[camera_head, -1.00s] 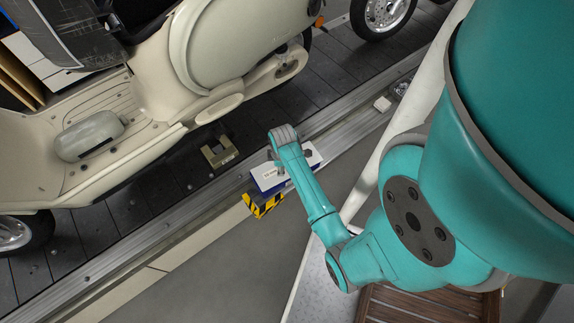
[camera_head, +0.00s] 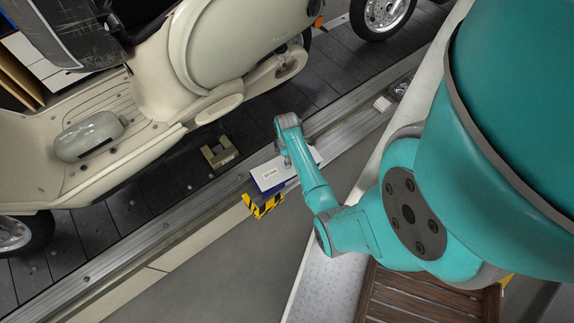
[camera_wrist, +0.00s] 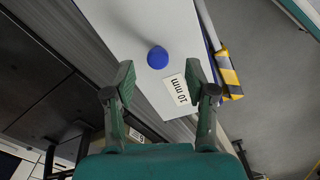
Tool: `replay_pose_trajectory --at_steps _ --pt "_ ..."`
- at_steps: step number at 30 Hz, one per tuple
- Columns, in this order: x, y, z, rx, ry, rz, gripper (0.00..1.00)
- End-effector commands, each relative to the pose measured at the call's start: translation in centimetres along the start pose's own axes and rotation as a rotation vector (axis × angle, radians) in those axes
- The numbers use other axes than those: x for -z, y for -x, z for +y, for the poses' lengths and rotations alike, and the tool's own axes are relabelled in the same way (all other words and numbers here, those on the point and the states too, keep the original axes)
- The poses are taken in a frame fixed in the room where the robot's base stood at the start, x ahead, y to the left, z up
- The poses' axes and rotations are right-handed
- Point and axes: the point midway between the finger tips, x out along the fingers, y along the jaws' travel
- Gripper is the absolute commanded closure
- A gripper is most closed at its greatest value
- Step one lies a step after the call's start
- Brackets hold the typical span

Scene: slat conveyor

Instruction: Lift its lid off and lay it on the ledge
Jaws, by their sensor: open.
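In the wrist view the lid (camera_wrist: 135,35) carries a round blue knob (camera_wrist: 157,58). My gripper (camera_wrist: 160,82) is open and empty, its two fingers over the lid. The knob shows between the fingers' lines, a little beyond their tips. The label lies by the right finger. In the head view my own arm covers part of the lid and hides the knob. The box's inside is hidden under the lid.
A yellow-black striped piece (camera_head: 262,206) is at the box's near side. A metal rail (camera_head: 140,240) edges the dark slat conveyor (camera_head: 160,195). A cream scooter (camera_head: 150,75) stands on the slats, with a brass-coloured block (camera_head: 220,153) near it. A small white block (camera_head: 382,104) sits on the rail.

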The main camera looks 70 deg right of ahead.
Motion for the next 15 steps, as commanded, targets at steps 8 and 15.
replay_pose_trajectory --at_steps 8,15 --pt "-0.1 -3.4 0.2 0.002 0.0 0.0 0.45" --pt "-0.1 -3.9 0.3 -0.001 0.0 0.0 0.45"
